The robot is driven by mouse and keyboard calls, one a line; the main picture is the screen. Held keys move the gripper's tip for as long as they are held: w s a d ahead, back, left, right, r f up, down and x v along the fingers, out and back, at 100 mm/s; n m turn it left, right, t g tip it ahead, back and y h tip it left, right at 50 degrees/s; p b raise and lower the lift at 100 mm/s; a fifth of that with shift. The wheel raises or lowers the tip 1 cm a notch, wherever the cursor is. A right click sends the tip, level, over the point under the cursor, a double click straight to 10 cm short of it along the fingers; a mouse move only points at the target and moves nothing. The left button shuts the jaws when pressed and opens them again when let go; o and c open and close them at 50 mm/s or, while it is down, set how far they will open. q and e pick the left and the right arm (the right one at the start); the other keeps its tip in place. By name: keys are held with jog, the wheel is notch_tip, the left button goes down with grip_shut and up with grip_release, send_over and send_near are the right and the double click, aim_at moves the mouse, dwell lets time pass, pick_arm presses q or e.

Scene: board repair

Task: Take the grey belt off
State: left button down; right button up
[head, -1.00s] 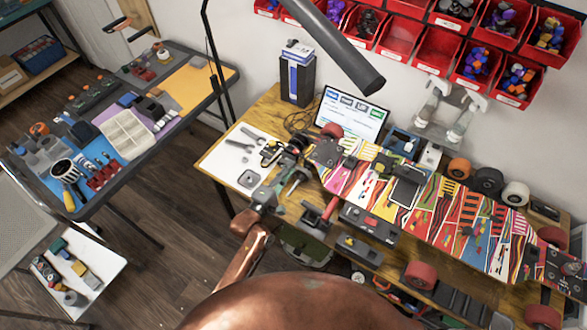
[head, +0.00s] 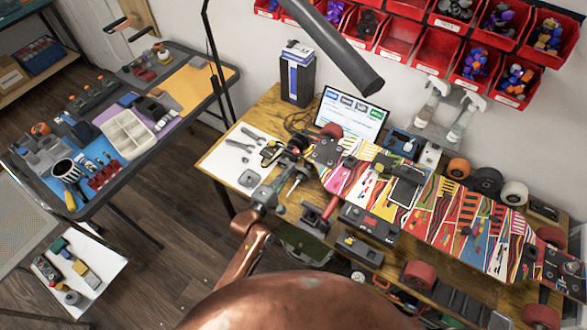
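I cannot make out the grey belt at this size. My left gripper (head: 281,186) is at the left front of the bench, just short of the board's left end. Its fingers blend into the tools behind, so I cannot tell whether they are open or touching anything. My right gripper is not in view.
A white mat (head: 222,160) with tools lies on the bench's left. A laptop (head: 352,113) and a black-and-blue box (head: 297,78) stand behind. A black lamp arm (head: 335,45) hangs above. Red bins (head: 418,48) line the wall.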

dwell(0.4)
